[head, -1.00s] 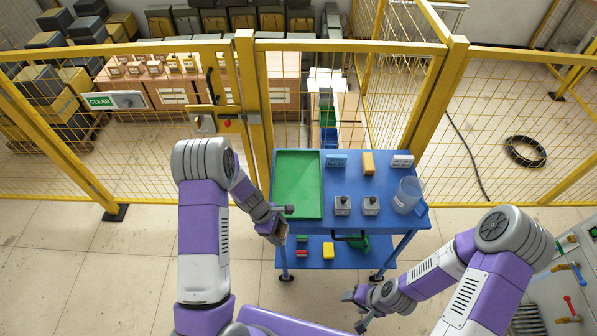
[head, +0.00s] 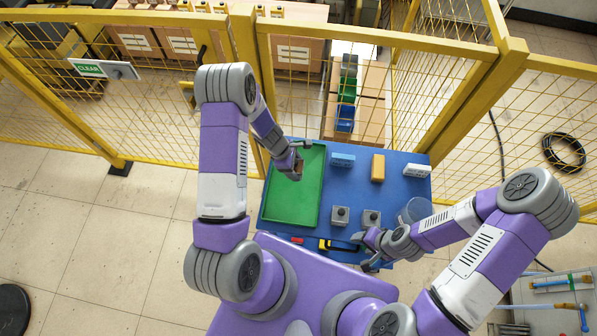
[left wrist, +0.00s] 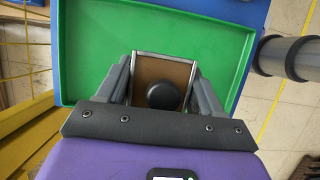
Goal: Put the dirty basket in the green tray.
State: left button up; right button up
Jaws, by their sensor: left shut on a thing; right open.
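The green tray (head: 293,203) lies on the left part of the blue cart top; it also shows in the left wrist view (left wrist: 90,45). My left gripper (head: 298,168) is over the tray's upper part, shut on a small brown piece with a pale rim and a round black knob, which I take for the dirty basket (left wrist: 148,72). In the left wrist view the basket sits between both fingers (left wrist: 163,85), above the tray floor; whether it touches the floor I cannot tell. My right gripper (head: 368,252) is open and empty at the cart's near edge.
On the cart top (head: 325,190) right of the tray stand a blue block (head: 342,160), an orange block (head: 378,168), a white labelled block (head: 417,170), two grey boxes with knobs (head: 340,215) and a clear jug (head: 417,209). A yellow fence (head: 370,45) stands behind.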

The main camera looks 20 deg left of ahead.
pick_arm(q)
notch_tip(320, 180, down, 8)
jog(key=shift+w+r, duration=0.1)
dwell(0.4)
jog(key=shift+b, duration=0.3)
jog(key=o, duration=1.2)
